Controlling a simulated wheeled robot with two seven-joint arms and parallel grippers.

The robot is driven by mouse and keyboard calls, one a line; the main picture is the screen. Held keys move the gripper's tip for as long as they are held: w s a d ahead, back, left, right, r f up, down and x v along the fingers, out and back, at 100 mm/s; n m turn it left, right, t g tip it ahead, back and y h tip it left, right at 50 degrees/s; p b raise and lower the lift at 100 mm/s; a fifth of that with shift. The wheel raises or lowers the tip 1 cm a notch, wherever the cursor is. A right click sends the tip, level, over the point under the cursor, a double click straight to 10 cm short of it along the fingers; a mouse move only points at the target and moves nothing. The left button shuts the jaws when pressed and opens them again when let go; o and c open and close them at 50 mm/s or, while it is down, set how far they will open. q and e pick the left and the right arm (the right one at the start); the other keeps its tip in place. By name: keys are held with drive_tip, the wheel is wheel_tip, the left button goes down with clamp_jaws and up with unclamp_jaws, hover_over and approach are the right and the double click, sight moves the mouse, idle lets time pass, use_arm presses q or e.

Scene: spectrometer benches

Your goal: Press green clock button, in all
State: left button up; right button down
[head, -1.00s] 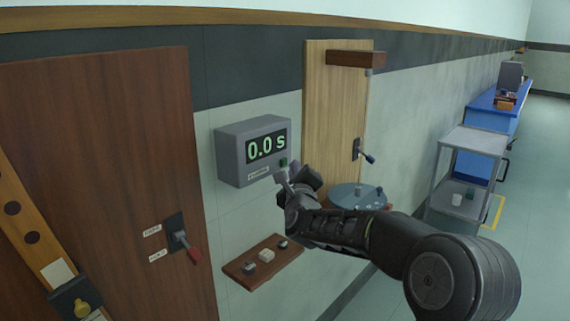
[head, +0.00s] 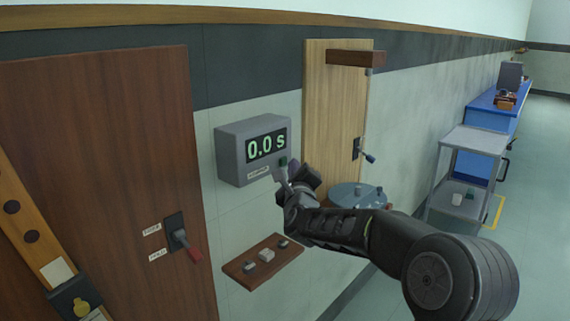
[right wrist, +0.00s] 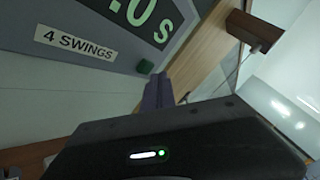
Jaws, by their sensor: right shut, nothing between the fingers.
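The clock (head: 238,158) is a grey box on the wall with a display reading 0.0 s. Its small green button (head: 283,162) sits at the lower right of its face. The button also shows in the right wrist view (right wrist: 145,67), beside the label "4 SWINGS" (right wrist: 74,44). My right gripper (head: 281,174) is shut and empty, its tips just below and close to the button. In the right wrist view the closed fingers (right wrist: 158,90) are near the button; I cannot tell whether they touch it. My left gripper is out of view.
A small wooden shelf (head: 240,269) with several small blocks is below the clock. A wooden board (head: 325,110) with a lever (head: 358,148) and a round blue-grey disc (head: 345,190) are to the right.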

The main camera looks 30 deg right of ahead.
drive_tip(key=shift+w+a, duration=0.1)
drive_tip(key=shift+w, duration=0.2)
drive_tip(key=shift+w+a, duration=0.15)
drive_tip(key=shift+w, duration=0.3)
idle(0.7)
drive_tip(key=shift+b, duration=0.35)
drive_tip(key=shift+s+d+b, duration=0.25)
drive_tip(key=shift+s+b, duration=0.65)
